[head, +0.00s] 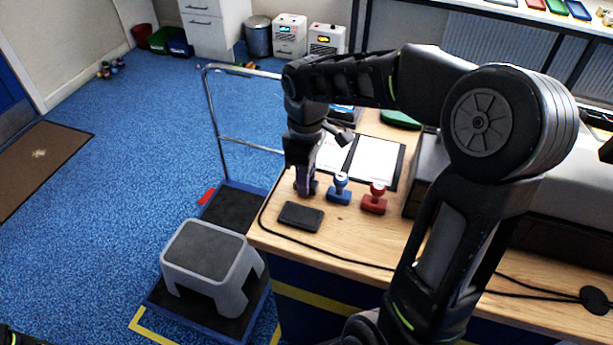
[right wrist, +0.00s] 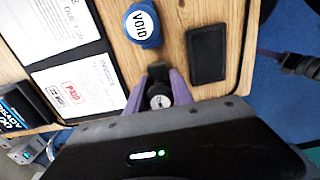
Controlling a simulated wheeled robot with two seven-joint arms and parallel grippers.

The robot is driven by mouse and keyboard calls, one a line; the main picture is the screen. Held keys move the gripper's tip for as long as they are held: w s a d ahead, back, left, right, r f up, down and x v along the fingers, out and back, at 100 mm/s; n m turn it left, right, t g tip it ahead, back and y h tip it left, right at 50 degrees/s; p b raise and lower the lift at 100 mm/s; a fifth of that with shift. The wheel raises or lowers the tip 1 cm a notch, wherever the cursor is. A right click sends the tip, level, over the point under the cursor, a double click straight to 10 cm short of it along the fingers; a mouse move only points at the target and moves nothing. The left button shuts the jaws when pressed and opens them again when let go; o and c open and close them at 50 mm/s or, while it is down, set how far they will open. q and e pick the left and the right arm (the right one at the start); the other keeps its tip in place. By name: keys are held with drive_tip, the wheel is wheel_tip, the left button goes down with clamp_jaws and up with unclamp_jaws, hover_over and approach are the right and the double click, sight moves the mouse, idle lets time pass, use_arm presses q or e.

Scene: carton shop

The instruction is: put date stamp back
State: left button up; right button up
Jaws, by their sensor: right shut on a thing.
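My right gripper (head: 306,187), with purple fingers, points down at the near left part of the wooden desk (head: 345,235). It is shut on a dark stamp with a pale round top, which I take as the date stamp (right wrist: 160,100); its label is too small to read. The fingers mostly hide it in the head view, and I cannot tell whether its base touches the desk. A blue stamp (head: 340,188) stands just right of the gripper; its top reads VOID in the right wrist view (right wrist: 142,24).
A red stamp (head: 374,198) stands right of the blue one. A black pad (head: 301,216) lies in front of the gripper, near the desk edge. Printed sheets (head: 375,158) lie behind the stamps. A cable runs along the desk. A grey step stool (head: 205,245) stands left of the desk.

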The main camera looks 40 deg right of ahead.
drive_tip(key=shift+f, duration=0.15)
drive_tip(key=o, duration=1.1)
drive_tip(key=shift+c, duration=0.2)
wheel_tip(320, 180, up, 12)
drive_tip(key=shift+r+p, duration=0.2)
drive_tip(key=shift+p, duration=0.3)
drive_tip(key=shift+f, duration=0.1)
